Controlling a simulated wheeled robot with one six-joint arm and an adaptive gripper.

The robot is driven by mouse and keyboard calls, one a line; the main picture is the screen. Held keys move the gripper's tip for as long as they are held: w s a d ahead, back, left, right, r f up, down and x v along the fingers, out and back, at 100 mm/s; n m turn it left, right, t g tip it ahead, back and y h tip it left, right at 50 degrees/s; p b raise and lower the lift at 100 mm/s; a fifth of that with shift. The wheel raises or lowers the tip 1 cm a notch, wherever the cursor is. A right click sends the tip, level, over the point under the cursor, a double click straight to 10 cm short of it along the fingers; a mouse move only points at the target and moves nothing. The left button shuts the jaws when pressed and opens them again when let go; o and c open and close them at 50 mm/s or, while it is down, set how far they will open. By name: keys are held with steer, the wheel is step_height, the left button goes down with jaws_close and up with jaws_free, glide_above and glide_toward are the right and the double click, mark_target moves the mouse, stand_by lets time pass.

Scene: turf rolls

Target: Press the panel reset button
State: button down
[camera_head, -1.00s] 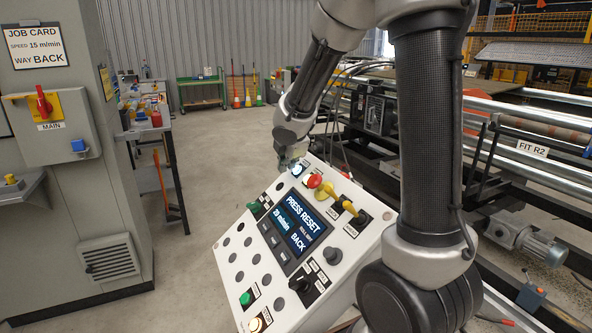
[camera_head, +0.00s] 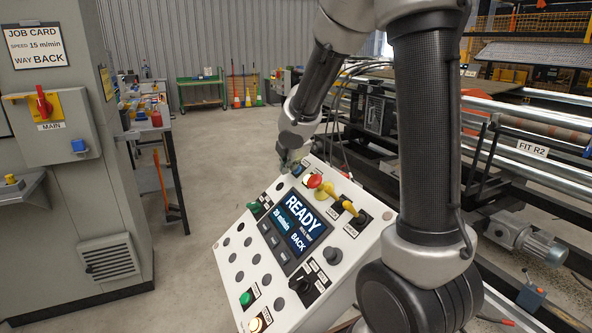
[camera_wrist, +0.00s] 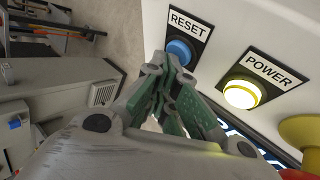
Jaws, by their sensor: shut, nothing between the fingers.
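The slanted white control panel (camera_head: 242,253) stands in front of me. Its screen (camera_head: 302,226) reads "READY", about 20 m/min and "BACK". In the head view my gripper (camera_head: 289,158) is at the panel's top edge.
A grey cabinet (camera_head: 60,180) with a job card (camera_head: 38,46) reading 15 m/min, BACK stands left. Rollers (camera_head: 520,150) are at right. The floor between is clear.

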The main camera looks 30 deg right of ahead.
stand_by(0.4)
steer(key=shift+a+r, duration=0.5)
steer(key=shift+r, duration=0.05)
steer(key=a+r, duration=0.3)
steer(key=r, duration=0.1)
steer(key=shift+a, duration=0.15)
stand_by(0.4)
stand_by(0.6)
